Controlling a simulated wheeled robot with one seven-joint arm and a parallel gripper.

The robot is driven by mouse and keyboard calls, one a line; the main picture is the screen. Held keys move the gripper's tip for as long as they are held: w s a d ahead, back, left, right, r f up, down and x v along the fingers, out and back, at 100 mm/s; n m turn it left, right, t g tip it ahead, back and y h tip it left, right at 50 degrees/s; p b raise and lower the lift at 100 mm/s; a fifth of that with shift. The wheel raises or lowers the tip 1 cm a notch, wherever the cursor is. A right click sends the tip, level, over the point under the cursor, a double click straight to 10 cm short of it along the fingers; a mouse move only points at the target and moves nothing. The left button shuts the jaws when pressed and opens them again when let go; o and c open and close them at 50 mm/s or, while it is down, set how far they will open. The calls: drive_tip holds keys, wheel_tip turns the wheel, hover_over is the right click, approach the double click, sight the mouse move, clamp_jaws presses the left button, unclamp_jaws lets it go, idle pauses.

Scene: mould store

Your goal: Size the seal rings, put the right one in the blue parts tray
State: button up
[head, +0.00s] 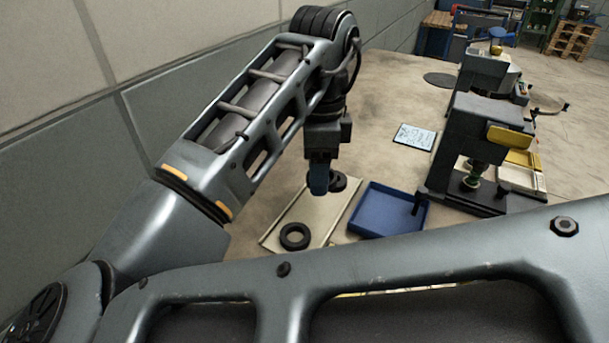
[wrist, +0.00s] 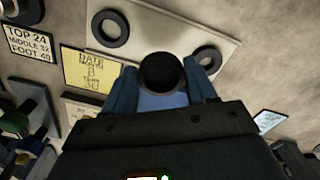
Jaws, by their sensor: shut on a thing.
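My gripper (head: 319,182) hangs over a pale board (head: 270,238), pointing down. In the wrist view its blue fingers (wrist: 162,88) are shut on a dark seal ring (wrist: 162,70). Two other dark rings lie on the board in the wrist view: a left ring (wrist: 108,28) and a right ring (wrist: 208,58), partly hidden by a finger. In the head view one ring (head: 295,236) lies near the board's front. Another dark ring shape (head: 340,181) shows beside the fingers; I cannot tell if it is held. The blue parts tray (head: 372,222) stands right of the board and looks empty.
A dark machine (head: 470,150) with yellow parts stands right of the tray. A white sheet (head: 415,137) lies behind. The wrist view shows a yellow note (wrist: 92,70) and a sign (wrist: 30,38) reading "TOP 24, MIDDLE 32, FOOT 40". A wall rises at left.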

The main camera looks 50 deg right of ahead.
sight(314, 209)
drive_tip(key=shift+w+f, duration=0.3)
drive_tip(key=shift+f, duration=0.2)
drive_tip(key=shift+f+b, duration=2.25)
drive_tip(key=shift+f, duration=0.25)
drive_tip(key=shift+f, duration=0.15)
drive_tip(key=shift+f, duration=0.5)
idle(0.4)
drive_tip(key=o, duration=1.2)
drive_tip(key=shift+o, duration=0.3)
drive_tip(key=shift+o, duration=0.9)
